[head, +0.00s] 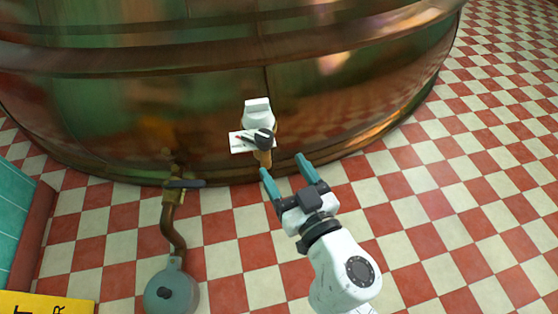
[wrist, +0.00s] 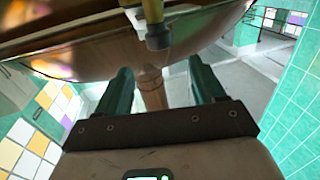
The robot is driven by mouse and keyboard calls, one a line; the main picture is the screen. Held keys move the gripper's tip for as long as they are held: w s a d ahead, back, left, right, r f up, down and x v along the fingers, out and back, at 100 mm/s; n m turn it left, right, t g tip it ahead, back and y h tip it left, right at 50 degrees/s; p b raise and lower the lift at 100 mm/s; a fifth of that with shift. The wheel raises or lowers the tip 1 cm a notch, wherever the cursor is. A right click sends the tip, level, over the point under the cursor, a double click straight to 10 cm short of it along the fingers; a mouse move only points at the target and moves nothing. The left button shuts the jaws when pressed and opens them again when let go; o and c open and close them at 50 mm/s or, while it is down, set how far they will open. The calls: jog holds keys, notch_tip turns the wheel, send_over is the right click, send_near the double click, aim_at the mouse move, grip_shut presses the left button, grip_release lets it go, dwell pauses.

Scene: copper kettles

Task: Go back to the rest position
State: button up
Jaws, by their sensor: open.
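My gripper (head: 284,164) is open, with its two teal fingers apart and pointing toward the lower side of a large copper kettle (head: 190,105). Just beyond the fingertips, a fitting on the kettle has a white upper part (head: 257,112), a dark round knob (head: 264,139) and a brown rod-like lower end (head: 263,158). In the wrist view, the gripper (wrist: 160,72) shows the brown lower end (wrist: 152,88) in the gap between its fingers. No contact is visible; I cannot tell how far beyond the fingertips it is.
At left, a brass valve with a dark handle (head: 184,184) joins a bent pipe to a grey-green round vessel (head: 171,292). A yellow sign (head: 45,303) is at lower left. Checkered floor (head: 470,200) is clear at right.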

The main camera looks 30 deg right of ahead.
jog(key=shift+s, duration=0.15)
dwell(0.4)
jog(key=s+d+f+m+g+h, duration=0.5)
jog(key=d+f+g, duration=0.5)
jog(key=d, duration=0.4)
jog(key=s+a+f+n+g+y, duration=0.3)
jog(key=s+f, duration=0.2)
jog(key=s, duration=0.2)
jog(key=s+a+f+n+g+y, duration=0.2)
jog(key=s+f+n+g+y, duration=0.15)
jog(key=s+f, duration=0.2)
notch_tip(320, 180, up, 38)
jog(key=p, duration=3.7)
jog(key=shift+s+a+m+p, duration=0.15)
jog(key=shift+s+m+p, duration=0.2)
